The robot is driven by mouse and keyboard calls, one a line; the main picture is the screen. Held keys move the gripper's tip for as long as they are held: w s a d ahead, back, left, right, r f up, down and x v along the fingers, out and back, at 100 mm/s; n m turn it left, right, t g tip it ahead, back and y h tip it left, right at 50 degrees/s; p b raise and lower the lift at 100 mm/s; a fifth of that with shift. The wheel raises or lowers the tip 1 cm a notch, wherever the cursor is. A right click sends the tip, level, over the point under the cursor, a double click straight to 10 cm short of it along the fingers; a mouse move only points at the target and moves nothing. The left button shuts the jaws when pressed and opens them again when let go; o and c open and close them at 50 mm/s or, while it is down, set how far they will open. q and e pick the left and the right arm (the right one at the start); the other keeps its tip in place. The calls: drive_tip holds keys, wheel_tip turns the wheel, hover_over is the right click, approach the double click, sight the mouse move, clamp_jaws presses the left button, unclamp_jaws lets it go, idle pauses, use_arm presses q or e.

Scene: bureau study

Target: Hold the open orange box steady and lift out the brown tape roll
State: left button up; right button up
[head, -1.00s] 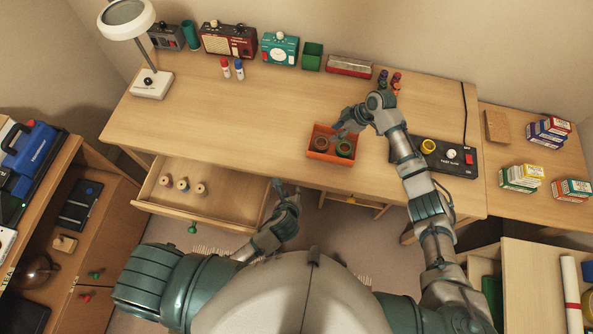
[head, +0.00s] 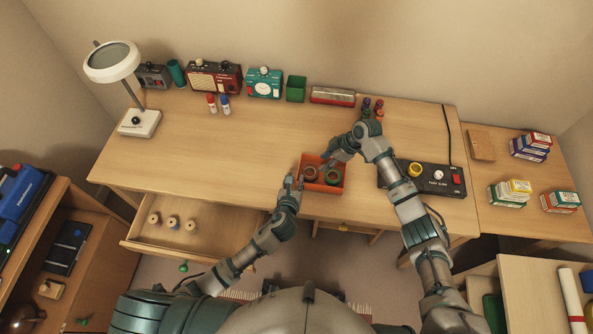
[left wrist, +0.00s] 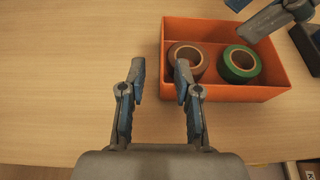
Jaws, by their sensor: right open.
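The open orange box (head: 323,187) stands near the front edge of the desk. In the left wrist view the box (left wrist: 240,93) holds a brown tape roll (left wrist: 187,59) in its left part and a green tape roll (left wrist: 239,64) to the right. My left gripper (head: 291,181) is at the box's left side; in the left wrist view its two fingers (left wrist: 160,72) are apart, with the right finger overlapping the box's left wall region. I see nothing held between them. My right gripper (head: 328,163) is open over the box's back, partly hiding the inside.
A black control box with a yellow knob (head: 421,177) stands right of the orange box. An open drawer with several spools (head: 190,237) juts out at the front left. The desk left of the box is clear.

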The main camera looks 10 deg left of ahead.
use_arm(q)
drive_tip(key=x, duration=0.3)
drive_tip(key=d+x, duration=0.1)
drive_tip(key=x, duration=0.1)
use_arm(e)
drive_tip(key=shift+d, duration=0.45)
use_arm(q)
drive_tip(key=shift+w+a, duration=0.1)
drive_tip(key=shift+w, duration=0.15)
drive_tip(key=shift+a+f, duration=0.1)
drive_tip(key=shift+a, duration=0.25)
drive_tip(key=c, duration=0.6)
drive_tip(key=shift+d, duration=0.15)
clamp_jaws()
use_arm(e)
drive_tip(key=shift+a, duration=0.25)
use_arm(q)
drive_tip(key=shift+d, duration=0.15)
use_arm(e)
drive_tip(key=shift+d, duration=0.15)
